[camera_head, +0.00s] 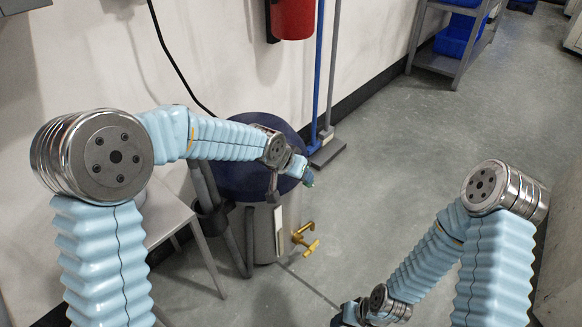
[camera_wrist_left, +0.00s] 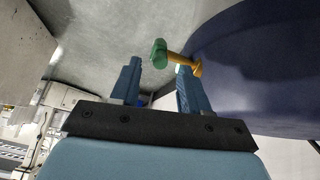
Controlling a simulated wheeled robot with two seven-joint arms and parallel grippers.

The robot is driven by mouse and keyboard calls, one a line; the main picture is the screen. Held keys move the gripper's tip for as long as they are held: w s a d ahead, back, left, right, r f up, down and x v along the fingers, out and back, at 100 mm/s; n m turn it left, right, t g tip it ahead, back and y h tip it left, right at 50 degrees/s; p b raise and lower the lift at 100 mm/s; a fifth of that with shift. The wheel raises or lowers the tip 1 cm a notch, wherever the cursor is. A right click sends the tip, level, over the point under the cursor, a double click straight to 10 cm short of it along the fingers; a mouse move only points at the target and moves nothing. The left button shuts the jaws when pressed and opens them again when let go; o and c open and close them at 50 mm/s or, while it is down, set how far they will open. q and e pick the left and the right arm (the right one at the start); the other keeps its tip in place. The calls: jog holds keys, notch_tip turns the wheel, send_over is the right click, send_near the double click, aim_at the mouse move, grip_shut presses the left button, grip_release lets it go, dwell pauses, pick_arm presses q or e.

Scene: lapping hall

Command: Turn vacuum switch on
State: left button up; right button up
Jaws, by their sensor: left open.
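The vacuum is a steel drum (camera_head: 264,232) with a dark blue lid (camera_head: 235,183), standing on the floor by the wall. In the left wrist view the blue lid (camera_wrist_left: 265,65) fills the right side. A short orange lever (camera_wrist_left: 182,60) with a green tip (camera_wrist_left: 159,53) sticks out from it, probably the switch. In the head view only a bit of green (camera_head: 308,180) shows by my left gripper (camera_head: 299,168). My left gripper's fingers (camera_wrist_left: 158,82) are open at the lid's edge, with the lever across the gap between their tips.
A brass tap (camera_head: 305,238) juts from the drum's lower front. A grey table (camera_head: 165,212) stands left of it. The floor right of the drum is clear.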

pick_arm(q)
jog(key=v, duration=0.6)
jog(key=shift+s+r, duration=0.15)
jog(key=shift+r, duration=0.1)
jog(key=shift+a, duration=0.1)
